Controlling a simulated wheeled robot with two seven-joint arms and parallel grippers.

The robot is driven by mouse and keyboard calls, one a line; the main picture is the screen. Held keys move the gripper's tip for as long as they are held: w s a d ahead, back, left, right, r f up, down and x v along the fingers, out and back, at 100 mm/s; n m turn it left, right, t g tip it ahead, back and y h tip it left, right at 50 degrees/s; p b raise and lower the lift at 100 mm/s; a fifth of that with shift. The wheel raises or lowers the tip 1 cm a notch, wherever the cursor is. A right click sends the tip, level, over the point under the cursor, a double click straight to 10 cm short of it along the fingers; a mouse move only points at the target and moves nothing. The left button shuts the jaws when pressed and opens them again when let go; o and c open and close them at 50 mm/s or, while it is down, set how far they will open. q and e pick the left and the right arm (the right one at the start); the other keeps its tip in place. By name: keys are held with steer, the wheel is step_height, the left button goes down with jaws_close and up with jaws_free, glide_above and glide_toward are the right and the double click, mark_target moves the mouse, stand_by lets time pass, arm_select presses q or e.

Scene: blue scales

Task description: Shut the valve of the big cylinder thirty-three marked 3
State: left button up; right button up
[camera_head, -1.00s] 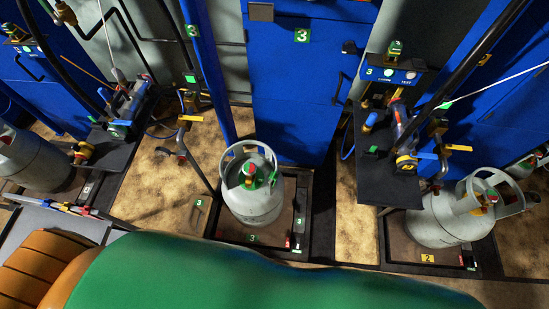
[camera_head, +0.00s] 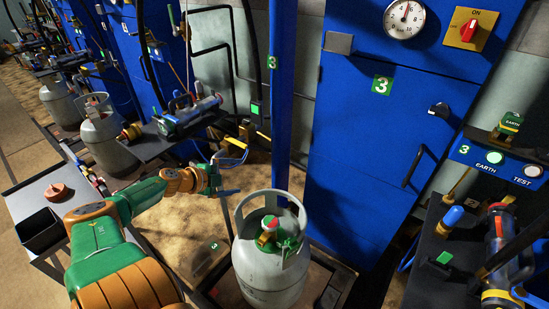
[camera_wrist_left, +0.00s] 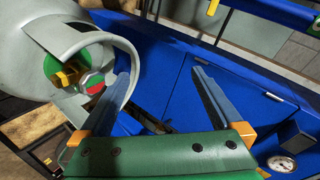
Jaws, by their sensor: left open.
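The big grey cylinder (camera_head: 268,275) stands upright on the scale platform near the green 3 marks. Its valve (camera_head: 268,237), with green, brass and red parts, sits inside the open collar. My left gripper (camera_head: 236,172) is open and empty, up and left of the collar in the head view. In the left wrist view the cylinder (camera_wrist_left: 30,40) lies at the upper left, with its valve (camera_wrist_left: 80,76) seen through the collar. The left gripper's fingers (camera_wrist_left: 160,72) are spread; the left finger overlaps the collar edge in the picture. Contact cannot be told. My right gripper is out of view.
A blue locker (camera_head: 370,140) with a green 3 stands behind, and a blue post (camera_head: 282,100) rises behind the cylinder. Black shelves with fittings flank it, one at left (camera_head: 155,148) and one at right (camera_head: 440,240). Other grey cylinders (camera_head: 105,140) stand further left.

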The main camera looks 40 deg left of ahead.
arm_select(q)
steer(key=w+d+f+m+g+h+b, duration=0.2)
steer(key=w+d+f+m+h+b, duration=0.15)
steer(key=d+m+b, duration=0.55)
steer(key=m+g+y+b, duration=0.5)
steer(key=g+y+b, duration=0.15)
steer(key=b, duration=0.95)
glide_toward(270, 222)
step_height(270, 222, down, 2)
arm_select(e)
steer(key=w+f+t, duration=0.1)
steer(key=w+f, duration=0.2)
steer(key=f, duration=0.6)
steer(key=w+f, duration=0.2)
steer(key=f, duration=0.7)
arm_select(q)
steer(key=x, duration=0.2)
steer(key=b+x, duration=0.1)
steer(key=x, duration=0.3)
steer(key=shift+w+a+f, duration=0.1)
steer(key=shift+w+a, duration=0.15)
steer(key=shift+w, duration=0.1)
steer(key=shift+t, duration=0.25)
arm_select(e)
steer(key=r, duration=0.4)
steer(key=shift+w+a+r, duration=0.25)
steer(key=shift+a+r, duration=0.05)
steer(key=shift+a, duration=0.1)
